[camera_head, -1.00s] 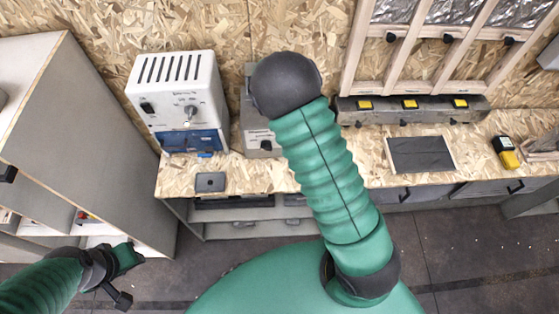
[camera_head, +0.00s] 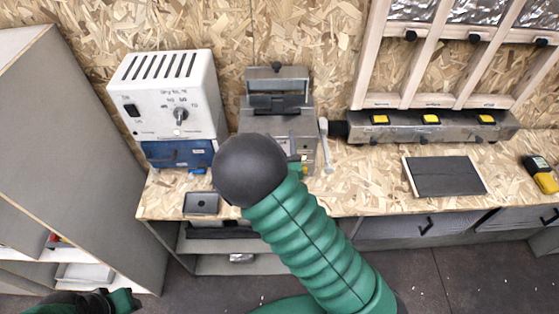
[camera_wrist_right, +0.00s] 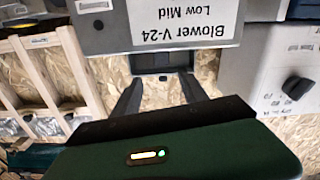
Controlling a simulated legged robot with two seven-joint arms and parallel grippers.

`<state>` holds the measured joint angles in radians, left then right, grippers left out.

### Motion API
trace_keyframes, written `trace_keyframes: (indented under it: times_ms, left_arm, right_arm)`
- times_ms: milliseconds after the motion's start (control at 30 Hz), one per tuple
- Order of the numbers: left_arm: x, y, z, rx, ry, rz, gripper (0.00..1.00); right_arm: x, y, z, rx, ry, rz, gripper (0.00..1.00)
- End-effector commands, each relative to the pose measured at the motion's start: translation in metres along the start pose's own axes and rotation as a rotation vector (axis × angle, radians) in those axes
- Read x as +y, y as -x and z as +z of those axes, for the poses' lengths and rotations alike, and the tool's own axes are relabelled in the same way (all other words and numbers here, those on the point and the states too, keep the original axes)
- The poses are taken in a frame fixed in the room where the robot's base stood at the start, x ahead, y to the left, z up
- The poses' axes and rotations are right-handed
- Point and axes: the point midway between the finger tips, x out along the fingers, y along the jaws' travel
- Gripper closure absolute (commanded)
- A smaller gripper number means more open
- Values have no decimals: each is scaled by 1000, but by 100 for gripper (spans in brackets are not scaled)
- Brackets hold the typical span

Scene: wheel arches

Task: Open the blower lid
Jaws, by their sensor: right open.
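The blower (camera_head: 307,122) is a grey metal box on the bench in the head view, with a frame-like upper part (camera_head: 276,73). My right arm's round black joint covers its lower left. In the right wrist view, the blower's panel (camera_wrist_right: 88,28) bears an upside-down "Blower V-24" label. My right gripper (camera_wrist_right: 160,92) is open and empty there, its two dark fingers apart below a small grey bracket-like part (camera_wrist_right: 160,60). I cannot tell whether they touch the blower. My left gripper (camera_head: 118,301) is partly cut off at the bottom left of the head view.
A white control box (camera_head: 165,95) with a knob and blue lower front stands left of the blower. A power strip (camera_head: 440,126) with yellow switches lies right. A dark plate (camera_head: 445,176), a small grey tray (camera_head: 201,203) and a yellow meter (camera_head: 540,174) rest on the bench.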

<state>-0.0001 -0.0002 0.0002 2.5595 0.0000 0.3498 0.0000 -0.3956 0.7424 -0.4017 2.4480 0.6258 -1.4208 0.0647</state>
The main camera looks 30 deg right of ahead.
Motion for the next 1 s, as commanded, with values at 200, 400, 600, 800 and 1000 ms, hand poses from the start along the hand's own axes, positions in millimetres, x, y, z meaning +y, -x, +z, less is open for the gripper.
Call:
trace_keyframes:
  times_ms: [200, 400, 600, 800, 1000]
  left_arm:
    - [0, 5, -1, -1, 0, 0, 64]
    - [0, 26, -6, 0, 0, 0, 64]
    - [0, 24, -5, -1, 0, 0, 64]
    - [0, 24, -5, -1, 0, 0, 64]
    - [0, 24, -5, -1, 0, 0, 64]
  right_arm:
    - [-1, 46, -2, -3, 4, -5, 49]
    - [-2, 55, -2, -3, 2, -1, 49]
    - [-2, 56, 0, -2, -1, -1, 49]
    - [-2, 55, 0, -2, -1, -1, 49]
    - [-9, 52, 19, -142, -57, -19, 49]
